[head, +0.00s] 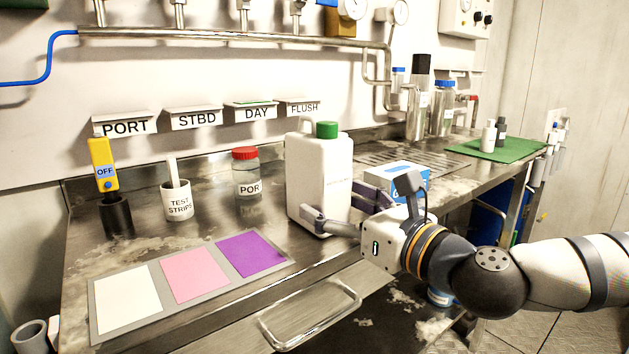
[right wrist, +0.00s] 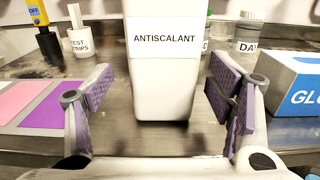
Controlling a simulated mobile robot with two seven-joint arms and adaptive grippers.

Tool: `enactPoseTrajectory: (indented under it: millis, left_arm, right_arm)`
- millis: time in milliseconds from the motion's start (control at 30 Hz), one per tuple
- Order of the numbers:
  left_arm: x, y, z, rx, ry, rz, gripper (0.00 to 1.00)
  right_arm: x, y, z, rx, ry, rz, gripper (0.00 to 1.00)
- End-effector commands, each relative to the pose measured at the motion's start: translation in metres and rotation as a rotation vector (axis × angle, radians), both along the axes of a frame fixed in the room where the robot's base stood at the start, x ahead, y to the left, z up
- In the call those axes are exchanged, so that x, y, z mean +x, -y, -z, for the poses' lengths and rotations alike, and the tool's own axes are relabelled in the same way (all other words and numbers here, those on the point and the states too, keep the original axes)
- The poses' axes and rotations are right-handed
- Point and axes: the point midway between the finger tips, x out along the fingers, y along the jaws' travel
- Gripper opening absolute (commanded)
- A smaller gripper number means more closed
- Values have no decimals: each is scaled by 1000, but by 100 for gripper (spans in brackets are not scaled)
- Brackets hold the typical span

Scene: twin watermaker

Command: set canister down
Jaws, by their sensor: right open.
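The white canister (head: 318,178) with a green cap stands upright on the steel counter (head: 180,245). In the right wrist view the canister (right wrist: 165,75) has a label reading ANTISCALANT, and its base appears to rest on the counter. My right gripper (head: 335,213) is open around the lower part of the canister. In the right wrist view its purple finger pads (right wrist: 162,105) stand on either side of the canister, with a gap on each side. My left gripper is not in view.
A jar with a red lid (head: 246,172), a test strips cup (head: 176,199) and a yellow meter (head: 103,165) stand left of the canister. A colour mat (head: 140,322) lies in front. A blue and white glove box (head: 408,174) is close on the right, behind my gripper.

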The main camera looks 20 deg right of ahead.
Motion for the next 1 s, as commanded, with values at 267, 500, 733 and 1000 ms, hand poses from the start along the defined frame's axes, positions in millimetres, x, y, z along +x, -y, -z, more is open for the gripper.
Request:
enactPoseTrajectory:
  millis: [267,500,733,1000]
  left_arm:
    - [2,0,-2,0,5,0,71]
    - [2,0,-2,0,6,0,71]
    - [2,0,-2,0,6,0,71]
    - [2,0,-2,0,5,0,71]
  right_arm:
    - [46,-13,3,-3,1,-1,75]
    - [53,-16,4,-1,-1,-2,75]
    - [53,-16,4,-1,-1,-1,34]
    - [53,-15,1,-1,6,0,0]
